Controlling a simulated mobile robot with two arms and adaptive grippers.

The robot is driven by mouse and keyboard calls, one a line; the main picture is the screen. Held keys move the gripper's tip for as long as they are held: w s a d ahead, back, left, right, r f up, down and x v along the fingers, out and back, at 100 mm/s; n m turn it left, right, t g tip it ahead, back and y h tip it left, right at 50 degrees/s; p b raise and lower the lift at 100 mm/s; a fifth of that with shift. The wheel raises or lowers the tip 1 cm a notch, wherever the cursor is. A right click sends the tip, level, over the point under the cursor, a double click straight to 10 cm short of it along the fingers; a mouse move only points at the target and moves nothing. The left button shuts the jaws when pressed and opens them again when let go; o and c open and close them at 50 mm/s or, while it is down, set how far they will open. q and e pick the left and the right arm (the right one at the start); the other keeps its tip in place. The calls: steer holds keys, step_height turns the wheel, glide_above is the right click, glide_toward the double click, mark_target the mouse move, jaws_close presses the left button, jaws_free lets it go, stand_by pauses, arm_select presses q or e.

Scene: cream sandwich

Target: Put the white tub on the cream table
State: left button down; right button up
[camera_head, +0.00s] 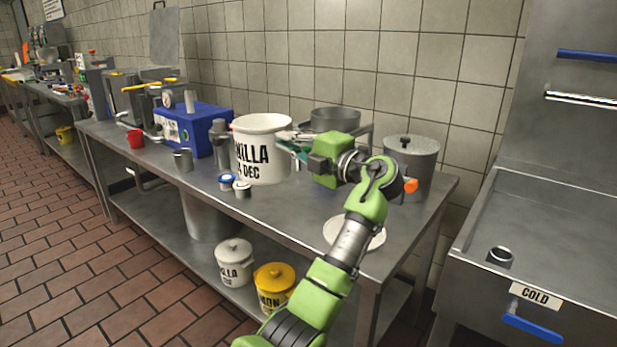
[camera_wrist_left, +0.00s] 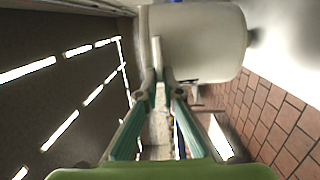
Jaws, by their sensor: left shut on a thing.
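A large white tub (camera_head: 262,158) with black lettering ending in "ILLA" and "DEC" is upright at the steel table (camera_head: 300,207). My left gripper (camera_head: 288,139) reaches it from the right and is shut on its upper side near the rim. In the left wrist view the tub (camera_wrist_left: 195,40) fills the top, with the gripper's fingertips (camera_wrist_left: 160,75) close together at its wall. I cannot tell whether the tub's base touches the table or hangs above it. My right gripper is not in view.
A blue machine (camera_head: 195,128), a steel cup (camera_head: 183,160), a blue-topped jar (camera_head: 227,181) and a red cup (camera_head: 135,138) stand left. A lidded pot (camera_head: 412,165) and a white disc (camera_head: 354,233) are right. Lidded white (camera_head: 234,262) and yellow (camera_head: 274,288) tubs stand on the lower shelf.

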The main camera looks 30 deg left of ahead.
arm_select(q)
steer(key=w+d+f, duration=0.2)
steer(key=w+f, duration=0.3)
steer(key=f, duration=0.4)
steer(key=shift+w+d+f+b, duration=0.2)
steer(key=shift+w+d+b, duration=0.1)
steer(key=shift+w+b, duration=0.05)
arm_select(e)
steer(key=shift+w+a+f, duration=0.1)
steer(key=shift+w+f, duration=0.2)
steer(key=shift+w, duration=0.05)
arm_select(q)
steer(key=shift+f, duration=0.1)
steer(key=c, duration=2.2)
jaws_free()
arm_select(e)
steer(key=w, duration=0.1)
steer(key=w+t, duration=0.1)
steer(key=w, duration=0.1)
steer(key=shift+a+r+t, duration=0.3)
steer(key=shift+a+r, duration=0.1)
